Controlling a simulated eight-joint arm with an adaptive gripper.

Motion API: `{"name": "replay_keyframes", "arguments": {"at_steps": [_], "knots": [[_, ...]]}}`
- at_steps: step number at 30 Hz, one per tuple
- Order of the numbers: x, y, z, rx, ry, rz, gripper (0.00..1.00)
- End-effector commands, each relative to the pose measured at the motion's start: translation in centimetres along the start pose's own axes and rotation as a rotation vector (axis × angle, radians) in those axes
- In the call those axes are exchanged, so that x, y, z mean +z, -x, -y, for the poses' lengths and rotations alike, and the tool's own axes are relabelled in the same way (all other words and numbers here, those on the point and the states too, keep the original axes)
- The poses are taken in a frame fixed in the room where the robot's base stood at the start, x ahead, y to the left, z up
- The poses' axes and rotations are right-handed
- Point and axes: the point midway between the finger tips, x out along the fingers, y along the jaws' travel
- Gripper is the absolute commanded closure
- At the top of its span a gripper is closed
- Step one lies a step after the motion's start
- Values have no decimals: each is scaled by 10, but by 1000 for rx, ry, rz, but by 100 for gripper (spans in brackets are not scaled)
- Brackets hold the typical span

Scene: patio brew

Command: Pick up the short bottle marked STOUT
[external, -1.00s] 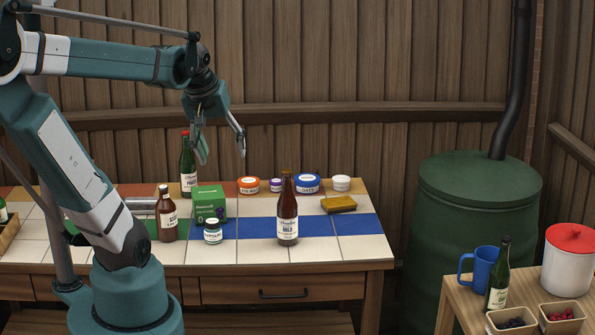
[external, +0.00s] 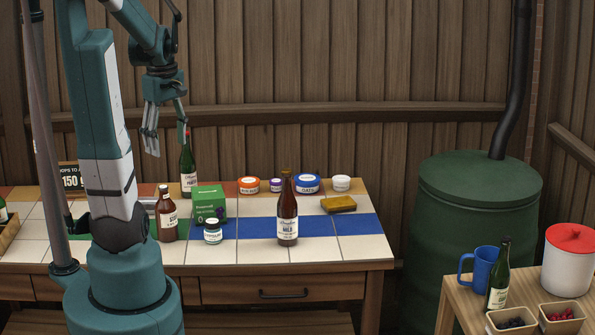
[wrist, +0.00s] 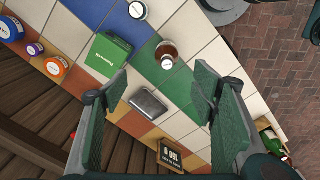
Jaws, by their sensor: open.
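The short brown bottle marked STOUT (external: 167,220) stands upright on the tiled table, just right of my arm in the external view. The wrist view shows it from above as a brown bottle with a pale cap (wrist: 167,55), beyond the fingertips and between their lines. My gripper (external: 167,132) is open and empty, high above the back of the table and apart from the bottle. Its two fingers also show in the wrist view (wrist: 162,85).
A green box (external: 209,203) and a small jar (external: 213,231) stand right of the bottle. A tall green bottle (external: 188,172) stands behind. A brown bottle marked MILD (external: 287,218) is farther right. A metal tin (wrist: 148,103) lies between the fingers' lines in the wrist view.

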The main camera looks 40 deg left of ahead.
Motion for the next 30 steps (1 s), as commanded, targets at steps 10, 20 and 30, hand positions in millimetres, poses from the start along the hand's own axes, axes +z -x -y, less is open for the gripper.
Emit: {"name": "replay_keyframes", "arguments": {"at_steps": [10,20,30], "knots": [[-23,-18,13,-37,123,26,42],[-21,-74,14,-37,122,26,42],[-19,-147,17,-36,121,26,42]]}}
